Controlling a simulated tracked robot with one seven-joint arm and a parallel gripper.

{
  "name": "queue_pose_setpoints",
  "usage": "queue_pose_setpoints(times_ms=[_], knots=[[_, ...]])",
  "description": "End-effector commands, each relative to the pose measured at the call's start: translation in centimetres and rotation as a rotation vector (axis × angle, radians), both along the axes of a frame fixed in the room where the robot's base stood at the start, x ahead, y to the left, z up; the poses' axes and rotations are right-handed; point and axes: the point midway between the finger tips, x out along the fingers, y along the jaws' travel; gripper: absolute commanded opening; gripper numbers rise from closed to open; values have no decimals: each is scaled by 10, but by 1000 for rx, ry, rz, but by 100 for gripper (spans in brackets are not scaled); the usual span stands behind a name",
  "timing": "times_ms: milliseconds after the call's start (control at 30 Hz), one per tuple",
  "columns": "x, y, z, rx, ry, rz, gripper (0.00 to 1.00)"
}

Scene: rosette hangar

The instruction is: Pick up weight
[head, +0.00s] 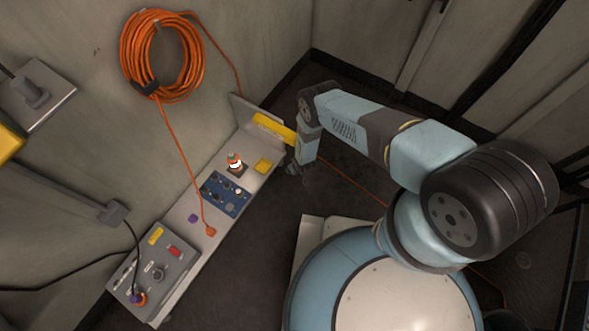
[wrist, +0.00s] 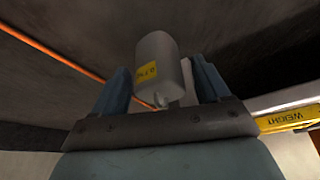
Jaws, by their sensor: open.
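The weight (wrist: 157,62) shows in the wrist view as a grey cylinder with a yellow label and a small ring at its near end. My gripper (wrist: 160,68) is open, with one blue finger on each side of the weight. A gap shows beside the left finger; contact at the right finger cannot be told. In the head view my gripper (head: 293,168) points down beside the yellow bar (head: 273,128) at the far end of the bench. I cannot make out the weight in the head view. The yellow bar, marked WEIGHT, also shows at the right of the wrist view (wrist: 292,119).
A long narrow bench (head: 180,222) along the wall carries a blue panel (head: 225,195), a small orange-and-white cone (head: 234,161) and a grey control box (head: 155,270). An orange cable coil (head: 162,55) hangs on the wall. Dark floor (head: 262,235) lies clear beside the bench.

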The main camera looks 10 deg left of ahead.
Motion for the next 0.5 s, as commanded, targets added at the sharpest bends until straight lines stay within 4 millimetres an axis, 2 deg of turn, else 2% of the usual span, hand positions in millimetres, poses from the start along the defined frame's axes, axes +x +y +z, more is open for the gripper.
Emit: queue_pose_setpoints(times_ms=[167,500], knots=[[0,0,0,0,0,0,76],[0,0,0,0,0,-1,44]])
